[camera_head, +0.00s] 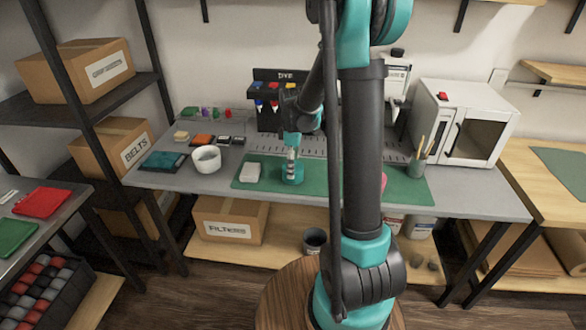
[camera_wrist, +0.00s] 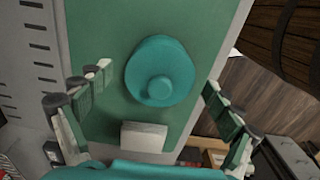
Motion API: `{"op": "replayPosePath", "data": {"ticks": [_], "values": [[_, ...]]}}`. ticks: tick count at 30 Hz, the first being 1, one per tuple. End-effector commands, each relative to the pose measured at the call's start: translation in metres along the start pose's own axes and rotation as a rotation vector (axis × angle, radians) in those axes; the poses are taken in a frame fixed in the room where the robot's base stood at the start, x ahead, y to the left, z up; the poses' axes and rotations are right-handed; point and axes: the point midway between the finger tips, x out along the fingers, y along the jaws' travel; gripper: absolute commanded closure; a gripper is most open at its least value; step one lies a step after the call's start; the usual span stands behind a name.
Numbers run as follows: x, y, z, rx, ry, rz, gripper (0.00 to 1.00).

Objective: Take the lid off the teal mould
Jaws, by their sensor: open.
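The teal mould (camera_head: 292,175) stands on the green mat (camera_head: 415,190) on the grey bench. In the wrist view, its round teal lid (camera_wrist: 160,70) with a small knob shows from above. My gripper (camera_head: 292,153) is above the mould in the head view, pointing down. In the wrist view, the fingers of my gripper (camera_wrist: 158,80) are spread wide, one on each side of the lid, with nothing between them in contact. I cannot tell the exact height above the lid.
A white block (camera_head: 250,172) lies on the mat beside the mould; it also shows in the wrist view (camera_wrist: 143,136). A white round bowl (camera_head: 206,159) stands to the left. A cup of sticks (camera_head: 416,167) and a white oven (camera_head: 468,122) stand at the right. My arm hides part of the bench.

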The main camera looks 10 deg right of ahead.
Motion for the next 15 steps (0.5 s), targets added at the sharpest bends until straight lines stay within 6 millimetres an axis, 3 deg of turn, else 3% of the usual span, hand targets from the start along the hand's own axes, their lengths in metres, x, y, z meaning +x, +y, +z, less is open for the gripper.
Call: {"op": "replayPosePath", "data": {"ticks": [3,13,15], "values": [[-0.0002,0.0000,0.0000,0.000,0.000,0.000,0.11],[-0.0003,-0.0001,0.0000,0.000,0.000,0.000,0.52],[-0.0003,-0.0001,0.0000,0.000,0.000,0.000,0.54]]}}
